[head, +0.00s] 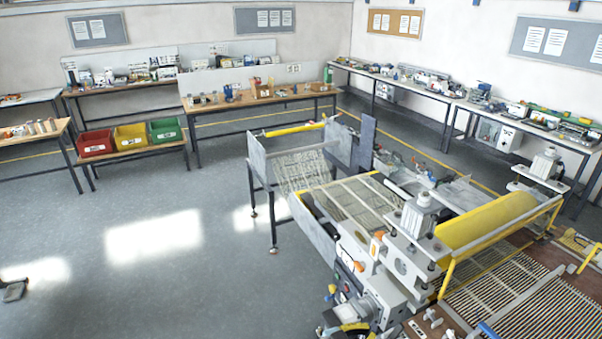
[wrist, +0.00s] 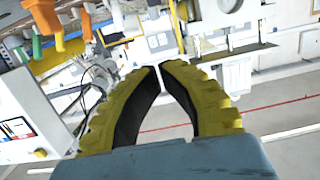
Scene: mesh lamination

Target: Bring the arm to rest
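My gripper (wrist: 160,68) shows in the wrist view as two yellow fingers with black inner pads. The fingertips come together at the middle of the picture, with a narrow empty gap between the pads lower down. Nothing is held between them. Machine parts show behind the fingers, and I cannot tell how far off they are. In the head view I cannot surely pick out my gripper or the arm. The laminating machine, with its yellow roller (head: 487,219), fills the lower right there.
The wrist view shows orange (wrist: 43,20) and green handles at upper left and a white box (wrist: 30,117) at left. In the head view, workbenches line the walls, and red (head: 95,143), yellow and green bins stand on a low bench. The floor (head: 130,220) at left is mostly clear.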

